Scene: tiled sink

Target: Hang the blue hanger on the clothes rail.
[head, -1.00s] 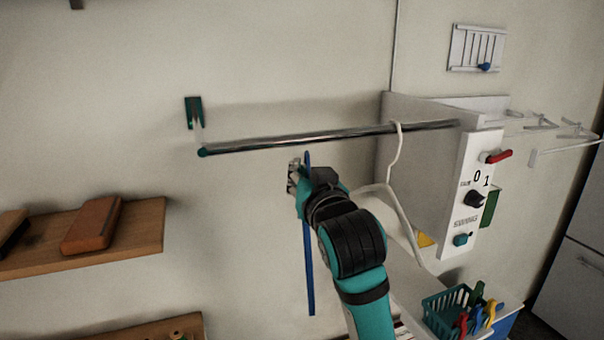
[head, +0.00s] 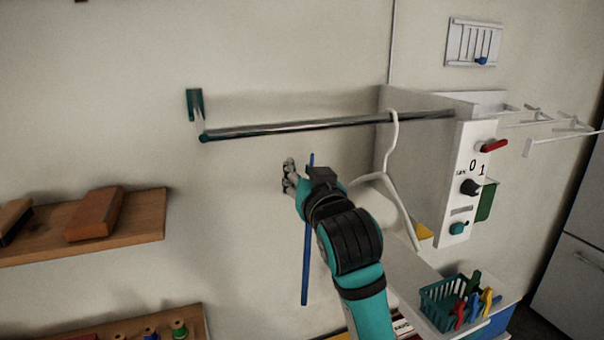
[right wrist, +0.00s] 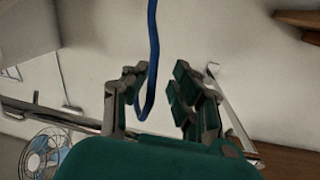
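The blue hanger (head: 306,250) shows nearly edge-on, slightly tilted, below the clothes rail (head: 300,128); its visible top is apart from the rail in the head view. My right gripper (head: 288,176) is under the rail, beside the hanger's upper part. In the right wrist view, the fingers of this gripper (right wrist: 160,85) stand apart. The hanger's blue hook (right wrist: 151,60) lies between them, closer to the left finger; whether it touches is unclear. My forearm hides part of the hanger. My left gripper is not in view.
A white hanger (head: 393,160) hangs on the rail's right part, beside the white panel with knobs (head: 468,185). The rail's left end has a green bracket (head: 195,104). A wooden shelf (head: 140,225) is at left. A green basket (head: 440,300) stands at lower right. The rail's left half is clear.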

